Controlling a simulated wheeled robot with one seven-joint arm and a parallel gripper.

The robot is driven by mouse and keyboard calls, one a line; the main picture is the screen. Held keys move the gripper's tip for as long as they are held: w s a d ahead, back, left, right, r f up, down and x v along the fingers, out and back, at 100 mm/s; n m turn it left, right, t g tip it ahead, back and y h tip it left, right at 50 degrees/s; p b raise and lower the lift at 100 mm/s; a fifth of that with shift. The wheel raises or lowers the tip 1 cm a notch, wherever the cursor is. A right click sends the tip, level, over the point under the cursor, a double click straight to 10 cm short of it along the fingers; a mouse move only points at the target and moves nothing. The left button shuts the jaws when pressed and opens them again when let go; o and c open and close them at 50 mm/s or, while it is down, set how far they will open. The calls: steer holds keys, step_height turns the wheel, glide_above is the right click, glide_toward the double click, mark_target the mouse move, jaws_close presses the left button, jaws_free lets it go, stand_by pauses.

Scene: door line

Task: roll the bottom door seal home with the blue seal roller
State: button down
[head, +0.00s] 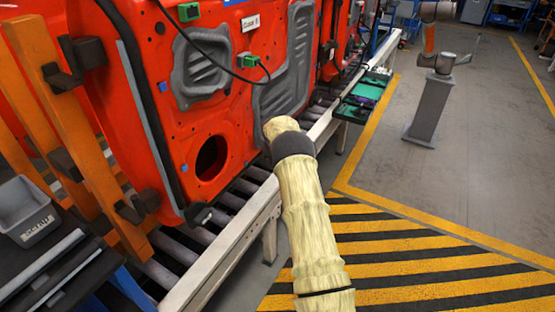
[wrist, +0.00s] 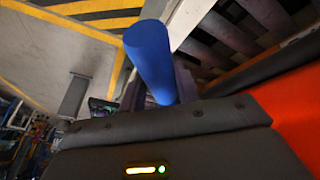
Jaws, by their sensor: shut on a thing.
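The blue seal roller (wrist: 150,58) shows in the wrist view as a thick blue cylinder standing out beyond the dark gripper body. My gripper (wrist: 164,101) is shut on it; the fingers are mostly hidden. In the head view my pale-sleeved arm hides gripper and roller. The orange-red door (head: 215,115) stands upright on the roller line, and part of it shows at the right of the wrist view (wrist: 292,118). A dark seal strip (head: 160,140) runs down the door's left edge. The bottom seal is not clear to see, and I cannot tell any contact with the roller.
The conveyor's pale rail (head: 236,232) runs below the door. A green open case (head: 362,97) sits beside the line. Orange posts (head: 65,110) and a grey bin (head: 27,212) are at left. A grey pedestal (head: 430,108) stands at right. Striped floor (head: 420,262) is clear.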

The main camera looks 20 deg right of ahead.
steer(key=shift+w+d, duration=0.55)
steer(key=shift+d, duration=0.05)
steer(key=shift+w+d, duration=0.25)
steer(key=shift+d, duration=0.15)
steer(key=shift+r, duration=0.1)
steer(key=s+d, duration=0.4)
steer(key=s, duration=0.1)
steer(key=shift+s, duration=0.4)
stand_by(0.4)
steer(key=s+d, duration=0.4)
steer(key=s, duration=0.2)
steer(key=shift+s+d, duration=0.2)
steer(key=shift+d, duration=0.2)
